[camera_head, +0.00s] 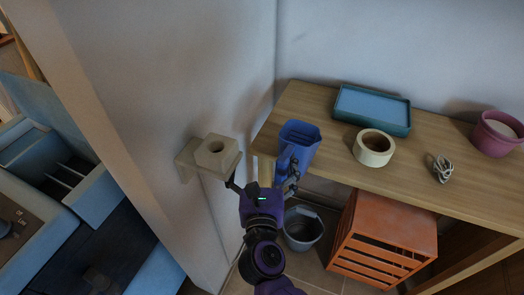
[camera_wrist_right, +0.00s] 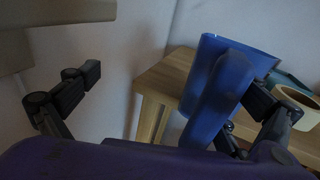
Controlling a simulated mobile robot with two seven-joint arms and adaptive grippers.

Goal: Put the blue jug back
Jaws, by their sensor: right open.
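The blue jug (camera_head: 300,136) is at the left end of the wooden table (camera_head: 440,185), close to the table's corner. It looks upright, with its handle towards me; whether its base rests on the tabletop is hidden. My right gripper (camera_head: 262,172) is open in front of the table's left end. In the right wrist view, the jug (camera_wrist_right: 238,62) and its handle (camera_wrist_right: 214,98) lie beside the right-hand finger, which is partly behind the handle. The other finger of the gripper (camera_wrist_right: 177,85) stands well clear at the left. My left gripper is not in view.
A wall bracket (camera_head: 190,163) bearing a beige nut-shaped block (camera_head: 214,151) is close left of my gripper. A teal tray (camera_head: 372,108), tape roll (camera_head: 374,148), cable (camera_head: 442,168) and pink pot (camera_head: 496,134) are on the table. A bucket (camera_head: 302,228) and orange crate (camera_head: 385,237) stand below.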

